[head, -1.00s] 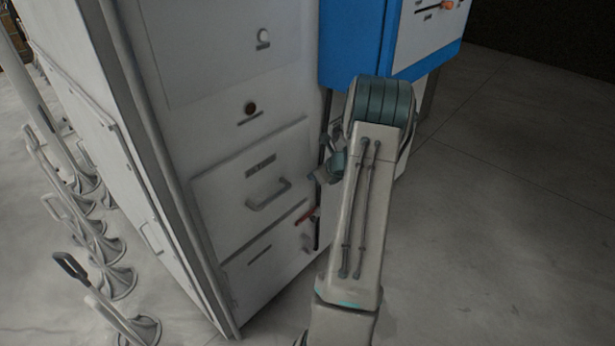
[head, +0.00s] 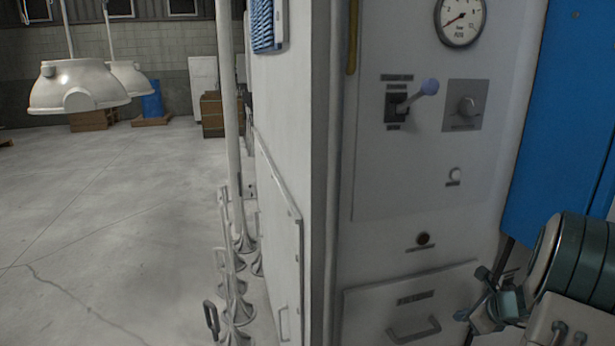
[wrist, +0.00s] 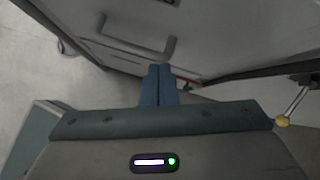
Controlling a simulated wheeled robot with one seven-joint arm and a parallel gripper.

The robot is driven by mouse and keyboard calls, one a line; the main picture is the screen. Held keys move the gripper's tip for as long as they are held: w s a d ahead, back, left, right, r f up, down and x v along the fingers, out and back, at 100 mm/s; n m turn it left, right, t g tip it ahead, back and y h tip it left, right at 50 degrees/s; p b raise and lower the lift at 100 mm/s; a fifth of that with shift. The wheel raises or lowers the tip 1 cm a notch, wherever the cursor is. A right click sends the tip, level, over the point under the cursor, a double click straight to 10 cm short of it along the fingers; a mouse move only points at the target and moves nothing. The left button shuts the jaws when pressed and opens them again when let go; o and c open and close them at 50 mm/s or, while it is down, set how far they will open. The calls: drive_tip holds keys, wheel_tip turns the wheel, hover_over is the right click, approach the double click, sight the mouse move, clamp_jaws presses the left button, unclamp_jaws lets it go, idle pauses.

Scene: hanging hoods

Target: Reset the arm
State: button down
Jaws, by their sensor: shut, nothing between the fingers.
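My gripper (wrist: 160,72) is in the lower middle of the wrist view, its two blue-grey fingers together with nothing between them. It points toward a pale cabinet drawer with a bar handle (wrist: 140,48); the fingertips appear just below that handle in the picture, and I cannot tell how far apart they are in depth. In the head view my arm (head: 570,270) is folded at the lower right, in front of the grey cabinet (head: 425,190) and the blue cabinet (head: 560,130). The fingertips are not clear there.
The grey cabinet carries a lever with a blue knob (head: 428,88), a gauge (head: 460,20) and a drawer handle (head: 413,332). Several pale horn-shaped stands (head: 238,308) line its left side. White hoods (head: 78,88) hang at the upper left above open floor (head: 90,220).

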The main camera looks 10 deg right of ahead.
drive_tip(key=s+a+r+n+g+p, duration=0.1)
drive_tip(key=s+a+r+n, duration=0.1)
drive_tip(key=a+r+n, duration=0.4)
drive_tip(key=s+a+r+n+g+p, duration=0.15)
drive_tip(key=a+n, duration=0.25)
drive_tip(key=a, duration=0.4)
drive_tip(key=s+a+r+n+g, duration=0.1)
drive_tip(key=s+a+r+n, duration=0.3)
drive_tip(key=a, duration=0.4)
drive_tip(key=s+a+r+n+h+p, duration=0.1)
drive_tip(key=s+a+r+n, duration=0.2)
drive_tip(key=s+n, duration=0.3)
drive_tip(key=s+a+r+n+g+h+p, duration=0.1)
drive_tip(key=s+a+r+n+p, duration=0.1)
drive_tip(key=s+a+n, duration=0.3)
drive_tip(key=s+r+n, duration=0.1)
drive_tip(key=s+n, duration=0.1)
drive_tip(key=n, duration=0.2)
drive_tip(key=shift+s+h, duration=0.25)
drive_tip(key=shift+h, duration=0.05)
drive_tip(key=shift+r+g, duration=0.1)
drive_tip(key=shift+g, duration=0.15)
